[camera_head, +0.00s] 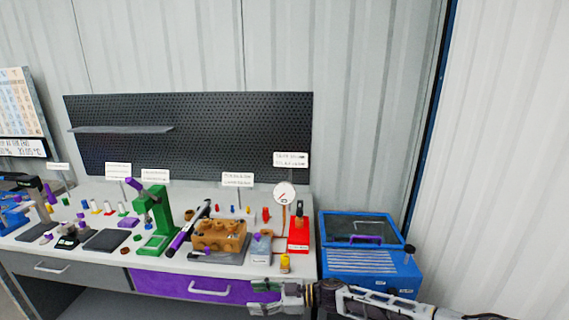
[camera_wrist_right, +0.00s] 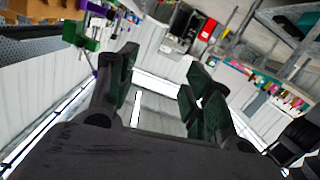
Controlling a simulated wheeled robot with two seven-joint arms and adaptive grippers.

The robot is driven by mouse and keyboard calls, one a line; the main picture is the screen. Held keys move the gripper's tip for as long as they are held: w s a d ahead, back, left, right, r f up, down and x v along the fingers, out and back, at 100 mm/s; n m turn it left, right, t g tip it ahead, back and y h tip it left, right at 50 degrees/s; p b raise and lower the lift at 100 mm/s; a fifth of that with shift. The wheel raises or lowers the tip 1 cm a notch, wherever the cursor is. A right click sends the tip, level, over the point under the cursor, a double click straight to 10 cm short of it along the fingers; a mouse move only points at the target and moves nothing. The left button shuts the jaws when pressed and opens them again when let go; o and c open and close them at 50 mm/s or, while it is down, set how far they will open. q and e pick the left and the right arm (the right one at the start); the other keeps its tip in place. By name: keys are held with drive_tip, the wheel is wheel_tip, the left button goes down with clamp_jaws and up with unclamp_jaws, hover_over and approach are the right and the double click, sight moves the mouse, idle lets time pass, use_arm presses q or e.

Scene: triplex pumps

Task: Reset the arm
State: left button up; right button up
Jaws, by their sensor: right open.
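My right gripper (camera_head: 266,297) is in front of the workbench's front edge, low at the right end of the bench in the head view. Its arm comes in from the lower right. In the right wrist view my right gripper (camera_wrist_right: 160,100) has its dark fingers spread apart with nothing between them; the floor shows through the gap. My left gripper is not in view.
The workbench (camera_head: 75,193) carries a green press (camera_head: 157,220), an orange-brown block (camera_head: 220,236), a red box (camera_head: 298,235) with a gauge (camera_head: 284,194), and many small parts. A blue bin (camera_head: 365,262) stands right of the bench. A purple drawer (camera_head: 190,286) is below.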

drive_tip(key=s+a+r+m+t+h, duration=0.35)
drive_tip(key=a+r+m+t, duration=0.2)
drive_tip(key=m+t, duration=0.4)
drive_tip(key=s+d+f+m+h, duration=0.2)
drive_tip(key=d+f+m+h, duration=0.15)
drive_tip(key=d, duration=0.55)
drive_tip(key=s+d+f+m+h, duration=0.25)
drive_tip(key=d+h, duration=0.25)
drive_tip(key=d, duration=0.4)
drive_tip(key=s+d+f+m+g+h, duration=0.15)
drive_tip(key=s+d+g, duration=0.25)
drive_tip(key=s+d, duration=0.5)
drive_tip(key=s+d+f+g+h, duration=0.3)
drive_tip(key=s+d, duration=0.6)
wheel_tip(320, 180, down, 34)
drive_tip(key=s+g, duration=0.2)
drive_tip(key=s, duration=0.1)
drive_tip(key=s+d+f, duration=0.2)
drive_tip(key=s+f, duration=0.7)
drive_tip(key=s, duration=0.2)
drive_tip(key=s+d+f, duration=0.1)
drive_tip(key=s+f, duration=0.9)
drive_tip(key=shift+s+d+n+g, duration=0.3)
drive_tip(key=shift+s+d+g, duration=0.05)
drive_tip(key=shift+s, duration=0.05)
